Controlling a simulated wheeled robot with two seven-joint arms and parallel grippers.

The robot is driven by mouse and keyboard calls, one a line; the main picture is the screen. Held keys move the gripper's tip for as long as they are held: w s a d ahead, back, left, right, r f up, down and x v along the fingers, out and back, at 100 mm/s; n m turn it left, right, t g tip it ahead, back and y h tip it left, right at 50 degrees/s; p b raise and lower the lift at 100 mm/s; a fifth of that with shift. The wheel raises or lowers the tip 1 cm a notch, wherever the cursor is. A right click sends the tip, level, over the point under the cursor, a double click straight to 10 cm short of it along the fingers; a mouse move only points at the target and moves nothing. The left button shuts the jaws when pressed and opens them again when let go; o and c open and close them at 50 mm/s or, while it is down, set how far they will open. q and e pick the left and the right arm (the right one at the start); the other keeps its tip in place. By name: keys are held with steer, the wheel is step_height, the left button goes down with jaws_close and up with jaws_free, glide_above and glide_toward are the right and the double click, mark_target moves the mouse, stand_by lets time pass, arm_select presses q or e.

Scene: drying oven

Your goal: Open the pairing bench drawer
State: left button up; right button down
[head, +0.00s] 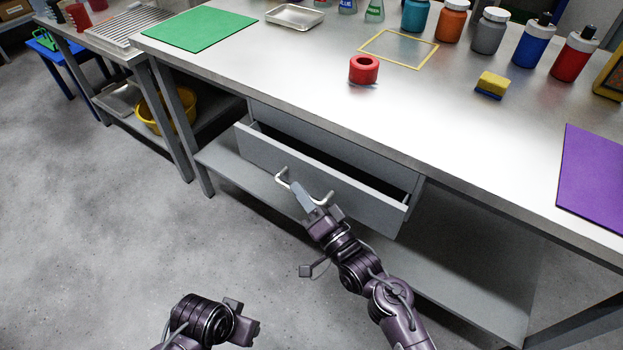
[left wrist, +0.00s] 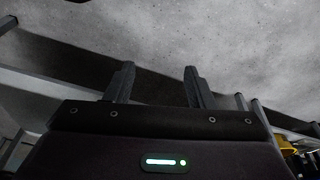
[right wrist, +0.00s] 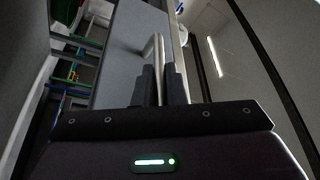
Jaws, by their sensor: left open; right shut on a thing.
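The grey bench drawer (head: 290,164) under the metal bench top is pulled partly out, with a dark gap showing behind its front panel. A pale bar handle (head: 282,177) stands out from the front. My right gripper (head: 306,197) is shut on the handle, and the handle (right wrist: 155,48) rises between its fingers (right wrist: 161,85) in the right wrist view. The drawer's contents are too dark to tell. My left gripper (left wrist: 156,85) is open and empty over the floor, away from the drawer; in the head view its arm is at the bottom.
The bench top holds a red ring-shaped object (head: 363,69), a yellow and blue sponge (head: 491,84), a purple mat (head: 593,182), a green mat (head: 200,30), a metal tray (head: 294,16) and several bottles. A lower shelf (head: 240,178) lies below. The floor (head: 90,250) at left is clear.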

arm_select(q)
steer(key=s+a+f+p, duration=0.1)
steer(key=a+f+p, duration=0.1)
steer(key=f, duration=0.5)
steer(key=a+f+n+y+p, duration=0.1)
steer(key=a+f+p, duration=0.1)
steer(key=f+p, duration=0.2)
steer(key=shift+s+a+f+g, duration=0.2)
steer(key=shift+s+f+g, duration=0.2)
steer(key=shift+f, duration=1.5)
arm_select(e)
steer(key=s+a, duration=0.7)
steer(key=s, duration=0.2)
steer(key=s+a, duration=0.7)
steer(key=s, duration=0.3)
steer(key=c, duration=1.5)
jaws_free()
steer(key=shift+d, duration=0.1)
